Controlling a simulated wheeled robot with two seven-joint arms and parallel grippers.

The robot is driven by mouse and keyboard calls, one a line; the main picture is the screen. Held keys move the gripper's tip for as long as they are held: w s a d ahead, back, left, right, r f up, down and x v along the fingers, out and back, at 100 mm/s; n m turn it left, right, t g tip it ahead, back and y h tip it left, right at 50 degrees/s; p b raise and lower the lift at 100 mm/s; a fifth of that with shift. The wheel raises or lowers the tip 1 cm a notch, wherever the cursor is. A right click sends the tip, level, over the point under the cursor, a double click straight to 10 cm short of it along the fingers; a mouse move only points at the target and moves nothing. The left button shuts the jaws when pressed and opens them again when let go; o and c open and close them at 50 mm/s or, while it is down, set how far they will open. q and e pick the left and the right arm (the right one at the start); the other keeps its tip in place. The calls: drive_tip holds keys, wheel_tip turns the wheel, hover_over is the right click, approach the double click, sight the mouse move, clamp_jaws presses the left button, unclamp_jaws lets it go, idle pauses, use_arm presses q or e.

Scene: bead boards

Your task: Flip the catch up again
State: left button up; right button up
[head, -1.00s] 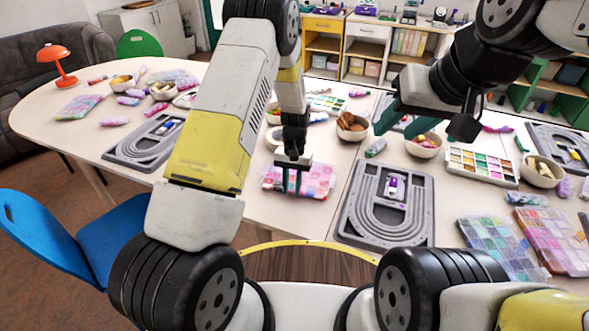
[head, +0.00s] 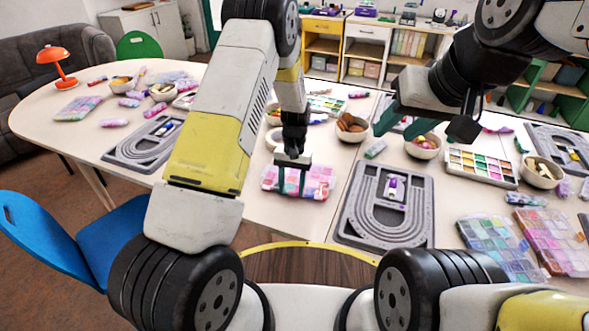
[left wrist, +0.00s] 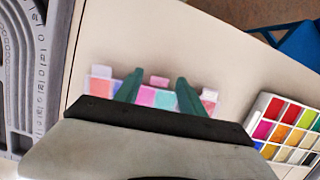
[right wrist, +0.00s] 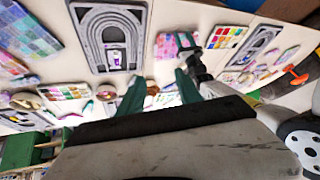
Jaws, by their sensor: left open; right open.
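A flat bead case with pink, lilac and blue compartments (head: 318,184) lies on the table in the head view; it also shows in the left wrist view (left wrist: 147,97). Small pale pink tabs stand along its edge there, and the middle tab (left wrist: 159,81) shows between my left fingertips. I cannot tell from these frames whether a catch is up or down. My left gripper (head: 291,192) is open, its fingers pointing down at the case. Whether they touch it is unclear. My right gripper (head: 387,122) is open and empty, held above the table to the right.
A grey bead board (head: 345,226) lies right of the case. Bowls of beads, such as one with brown pieces (head: 351,127), stand behind. A paint-like bead tray (head: 481,166) and more bead cases (head: 498,246) are at the right. Bare tabletop lies left of the case.

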sight(293, 189)
use_arm(q)
drive_tip(key=v, duration=0.7)
drive_tip(key=shift+d, duration=0.1)
